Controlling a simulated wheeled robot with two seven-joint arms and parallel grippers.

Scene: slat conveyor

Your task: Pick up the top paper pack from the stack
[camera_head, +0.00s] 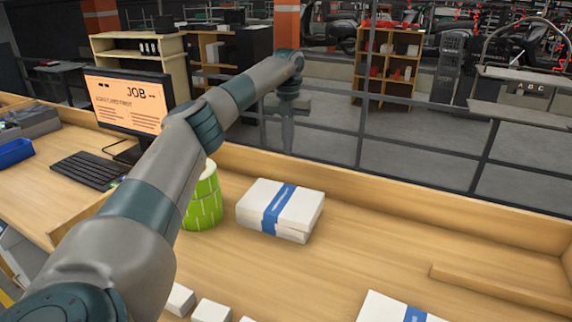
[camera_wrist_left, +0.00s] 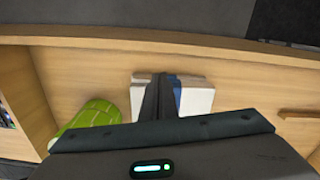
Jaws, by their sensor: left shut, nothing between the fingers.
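A stack of white paper packs (camera_head: 297,211) stands on the wooden worktop. The top pack has a blue band, and the pack under it shows as a slightly offset layer. My left arm reaches over the worktop from the left, and my left gripper (camera_head: 287,140) points down beyond the stack, well above it in the picture. In the left wrist view the closed fingers (camera_wrist_left: 158,97) cover the middle of the stack (camera_wrist_left: 198,100), with white paper showing on both sides. The fingers hold nothing and appear apart from the packs. My right gripper is not in view.
A green patterned cylinder (camera_head: 204,205) stands close left of the stack. Another banded paper pack (camera_head: 380,308) and several small white blocks (camera_head: 211,310) lie at the front. A raised wooden edge (camera_head: 400,193) runs behind. A keyboard (camera_head: 88,171) and monitor (camera_head: 128,100) are left.

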